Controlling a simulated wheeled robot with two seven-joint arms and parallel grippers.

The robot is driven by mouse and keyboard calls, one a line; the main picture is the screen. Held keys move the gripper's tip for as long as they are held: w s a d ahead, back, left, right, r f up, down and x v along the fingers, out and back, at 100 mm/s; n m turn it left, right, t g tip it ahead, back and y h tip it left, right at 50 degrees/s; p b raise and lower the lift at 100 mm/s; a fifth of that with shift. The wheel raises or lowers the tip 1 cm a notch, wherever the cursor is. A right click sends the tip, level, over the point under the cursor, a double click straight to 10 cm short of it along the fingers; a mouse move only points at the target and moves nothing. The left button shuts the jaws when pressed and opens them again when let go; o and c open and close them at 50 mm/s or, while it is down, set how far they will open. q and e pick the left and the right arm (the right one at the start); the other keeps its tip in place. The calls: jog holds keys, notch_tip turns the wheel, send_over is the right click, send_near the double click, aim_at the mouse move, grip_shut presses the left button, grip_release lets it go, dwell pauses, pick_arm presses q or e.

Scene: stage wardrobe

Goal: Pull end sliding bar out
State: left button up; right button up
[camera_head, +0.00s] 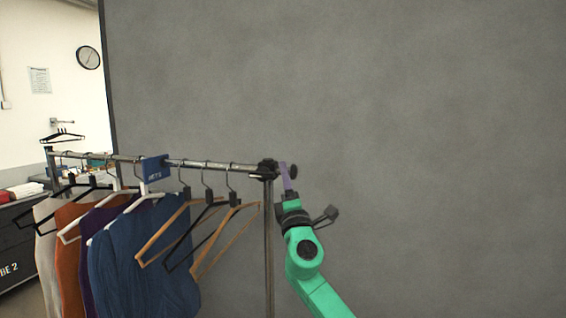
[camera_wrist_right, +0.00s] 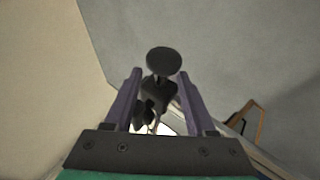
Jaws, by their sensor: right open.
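The metal rail (camera_head: 225,166) of the clothes rack runs from the left to a black end clamp (camera_head: 266,168) on the upright post (camera_head: 268,240). A round black knob (camera_head: 294,171) sits just right of the clamp. My right gripper (camera_head: 288,178) is beside this end, its purple fingers pointing up. In the right wrist view, my right gripper (camera_wrist_right: 160,80) is open, with the black knob (camera_wrist_right: 163,61) and dark fitting seen between and beyond its fingers. I cannot tell whether a finger touches it. My left gripper is not in view.
Clothes (camera_head: 140,250) and several hangers hang from the rail, with empty wooden hangers (camera_head: 225,238) near the post. A blue divider tag (camera_head: 155,168) sits on the rail. A dark case (camera_head: 22,240) stands at far left. A grey backdrop (camera_head: 430,130) fills the right, otherwise clear.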

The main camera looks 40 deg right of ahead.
jog(key=shift+x, duration=0.85)
jog(key=shift+w+d+r, duration=0.2)
jog(key=shift+w+d+f, duration=0.1)
jog(key=shift+d+f, duration=0.05)
grip_shut()
dwell(0.5)
